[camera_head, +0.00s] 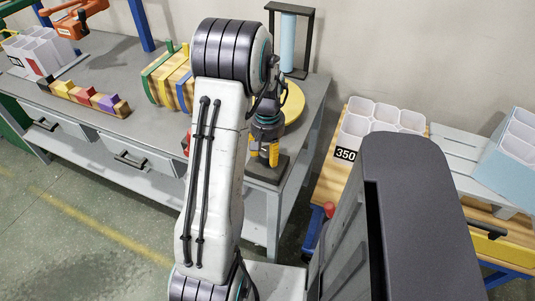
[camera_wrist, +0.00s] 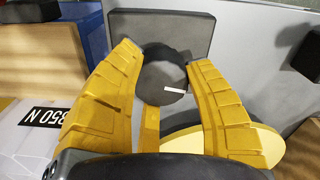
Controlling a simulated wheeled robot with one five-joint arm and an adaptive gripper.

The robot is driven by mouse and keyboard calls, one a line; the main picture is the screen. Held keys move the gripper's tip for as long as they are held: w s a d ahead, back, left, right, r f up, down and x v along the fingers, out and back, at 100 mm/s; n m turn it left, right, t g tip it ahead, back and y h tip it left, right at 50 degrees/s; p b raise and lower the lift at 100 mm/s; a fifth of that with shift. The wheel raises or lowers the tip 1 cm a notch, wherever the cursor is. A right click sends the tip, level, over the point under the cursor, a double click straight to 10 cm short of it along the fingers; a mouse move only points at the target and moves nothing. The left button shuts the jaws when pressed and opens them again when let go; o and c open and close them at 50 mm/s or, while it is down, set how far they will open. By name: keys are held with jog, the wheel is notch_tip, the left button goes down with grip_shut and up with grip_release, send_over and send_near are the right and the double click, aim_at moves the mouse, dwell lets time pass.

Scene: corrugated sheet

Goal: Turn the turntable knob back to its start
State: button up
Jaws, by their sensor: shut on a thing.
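The knob (camera_wrist: 163,72) is a dark round piece with a short white mark on its face, in the middle of the wrist view. My gripper (camera_wrist: 164,60) has its two yellow fingers on either side of it and is shut on it. In the head view my gripper (camera_head: 267,153) points down over a dark square block at the bench's right end, and the knob is hidden there. The yellow turntable disc (camera_head: 294,103) lies just behind my gripper. Part of the disc (camera_wrist: 262,145) also shows at lower right in the wrist view.
A black frame with a blue cylinder (camera_head: 288,42) stands behind the disc. White bins labelled 350 (camera_head: 372,122) are on a wooden table to the right.

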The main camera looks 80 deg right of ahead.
aim_at(266, 150)
jog(key=n, duration=0.4)
jog(key=shift+d+n+b, duration=0.2)
jog(key=shift+n+b, duration=0.1)
jog(key=shift+b, duration=0.1)
jog(key=shift+w+r+n+b, duration=0.1)
jog(key=shift+n+b, duration=0.2)
jog(key=shift+n, duration=2)
jog(key=o, duration=0.9)
jog(key=shift+w, duration=0.15)
jog(key=shift+o, duration=1.4)
jog(key=shift+a, duration=0.1)
notch_tip(266, 150, up, 12)
